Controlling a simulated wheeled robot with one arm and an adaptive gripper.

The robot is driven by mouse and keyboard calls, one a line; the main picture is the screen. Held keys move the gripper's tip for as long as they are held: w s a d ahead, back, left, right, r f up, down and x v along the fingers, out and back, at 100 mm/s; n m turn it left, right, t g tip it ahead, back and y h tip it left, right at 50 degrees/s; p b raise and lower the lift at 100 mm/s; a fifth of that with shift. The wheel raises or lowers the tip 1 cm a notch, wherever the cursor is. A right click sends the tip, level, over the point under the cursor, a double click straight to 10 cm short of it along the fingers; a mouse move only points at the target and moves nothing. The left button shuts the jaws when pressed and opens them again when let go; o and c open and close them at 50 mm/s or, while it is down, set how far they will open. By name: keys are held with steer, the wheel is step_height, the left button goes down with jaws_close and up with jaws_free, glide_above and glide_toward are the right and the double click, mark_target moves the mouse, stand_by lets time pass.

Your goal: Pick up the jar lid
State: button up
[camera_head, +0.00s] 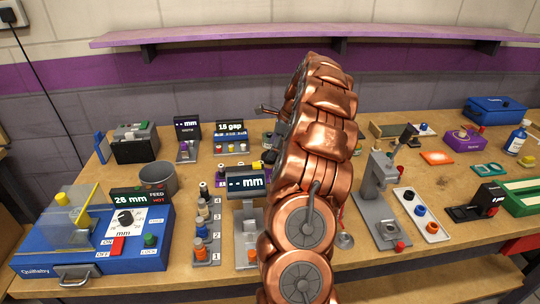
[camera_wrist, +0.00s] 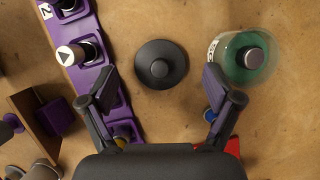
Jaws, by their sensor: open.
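In the wrist view, a round dark grey lid with a raised knob (camera_wrist: 160,64) lies on the wooden bench. It sits beyond my gripper (camera_wrist: 160,86), roughly centred between the two fingers. My gripper is open and empty, its purple-padded fingers spread to either side. I cannot tell its height above the bench. A clear green-tinted round vessel with a grey top (camera_wrist: 246,58) stands to the right of the lid. In the head view, my copper arm covers the middle of the bench, and I cannot make out the lid there.
A purple slotted rack (camera_wrist: 85,62) holding several pieces stands close to the left finger. A red piece (camera_wrist: 232,147) and a blue one lie by the right finger. In the head view, a blue machine (camera_head: 90,240) and a grey press (camera_head: 378,190) flank my arm.

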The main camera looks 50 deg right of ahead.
steer(key=shift+x, duration=1.05)
steer(key=shift+c, duration=0.4)
steer(key=c, duration=0.8)
steer(key=shift+o, duration=0.2)
